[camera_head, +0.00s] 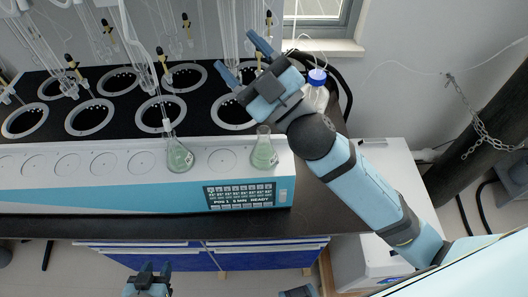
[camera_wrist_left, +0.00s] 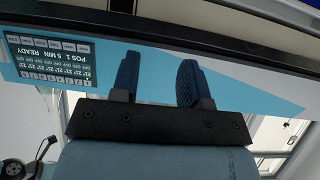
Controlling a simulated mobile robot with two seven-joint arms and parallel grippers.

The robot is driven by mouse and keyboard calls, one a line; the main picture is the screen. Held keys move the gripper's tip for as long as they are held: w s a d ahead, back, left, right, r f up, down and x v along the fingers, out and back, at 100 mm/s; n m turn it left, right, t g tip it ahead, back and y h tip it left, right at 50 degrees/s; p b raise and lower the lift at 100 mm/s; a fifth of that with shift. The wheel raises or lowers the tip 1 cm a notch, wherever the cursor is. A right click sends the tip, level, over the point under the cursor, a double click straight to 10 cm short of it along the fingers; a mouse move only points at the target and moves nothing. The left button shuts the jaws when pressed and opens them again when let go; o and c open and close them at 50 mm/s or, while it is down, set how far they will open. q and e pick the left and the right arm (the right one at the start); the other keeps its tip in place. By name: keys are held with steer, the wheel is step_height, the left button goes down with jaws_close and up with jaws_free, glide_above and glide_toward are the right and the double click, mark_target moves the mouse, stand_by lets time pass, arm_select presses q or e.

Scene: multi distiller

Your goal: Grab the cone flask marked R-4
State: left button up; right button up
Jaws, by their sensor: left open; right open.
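Two cone flasks with pale green liquid stand upright on the front ledge of the white and blue distiller, in the head view: a left flask (camera_head: 179,156) and a right flask (camera_head: 264,152). Their markings are too small to read, so I cannot tell which is R-4. My right gripper (camera_head: 234,52) is open and empty behind and above the right flask, pointing toward the back left. My left gripper (camera_head: 156,266) is low in front of the bench, open and empty. In the left wrist view its two fingers (camera_wrist_left: 158,70) stand apart before the blue front panel.
The distiller's ledge (camera_head: 100,185) has several empty round spots and a display (camera_head: 240,196). Ringed wells (camera_head: 90,117) and hanging glassware (camera_head: 140,50) crowd the area behind. A blue-capped bottle (camera_head: 316,92) stands beside my right wrist. Blue drawers (camera_head: 270,260) are below.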

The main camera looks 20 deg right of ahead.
steer(key=s+a+r+n+g+y, duration=0.2)
steer(key=a+n+g+y, duration=0.25)
steer(key=n+g, duration=0.3)
steer(key=s+a+r+n+g+y, duration=0.2)
steer(key=s+a+n+g+y, duration=0.1)
steer(key=n+g+y, duration=0.4)
steer(key=s+a+f+n+g+h, duration=0.1)
steer(key=s+a+n+g+h, duration=0.15)
steer(key=n+g, duration=0.45)
steer(key=n+t+h+p, duration=0.1)
steer(key=n+h, duration=0.3)
steer(key=h, duration=1.9)
glide_above(263, 132)
steer(key=s, duration=0.2)
step_height(263, 132, down, 20)
steer(key=f, duration=0.1)
steer(key=f+p, duration=0.1)
steer(key=f, duration=0.3)
steer(key=shift+w+a+p, duration=0.1)
steer(key=shift+w+p, duration=0.3)
arm_select(q)
steer(key=shift+s+a+r, duration=0.1)
steer(key=shift+s+r, duration=0.15)
steer(key=shift+r, duration=0.3)
steer(key=shift+s+a+r, duration=0.1)
steer(key=shift+s+r, duration=0.15)
steer(key=shift+r, duration=0.25)
